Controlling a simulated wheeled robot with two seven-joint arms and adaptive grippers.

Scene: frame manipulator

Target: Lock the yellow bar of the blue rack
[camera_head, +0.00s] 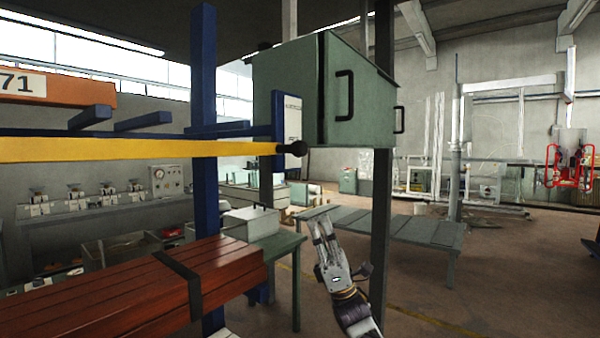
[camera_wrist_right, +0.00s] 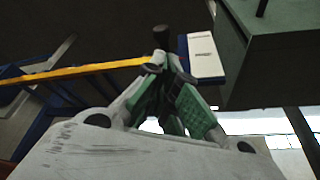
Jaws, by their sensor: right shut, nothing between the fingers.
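The yellow bar (camera_head: 120,149) runs level across the left of the head view, in front of the blue rack's upright post (camera_head: 204,80). Its right end carries a black knob (camera_head: 298,148), beside a blue bracket with a white label (camera_head: 292,115). My right gripper (camera_head: 319,218) is shut and empty, below and slightly right of the knob, apart from it. In the right wrist view the yellow bar (camera_wrist_right: 85,71) and black knob (camera_wrist_right: 161,37) show beyond the fingers (camera_wrist_right: 165,65). My left gripper is not in view.
A green cabinet (camera_head: 350,100) hangs just right of the bar's end, with a dark post (camera_head: 381,200) below it. Reddish-brown beams (camera_head: 130,290) lie strapped on the rack at lower left. A low green table (camera_head: 400,226) stands behind. Open floor lies at right.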

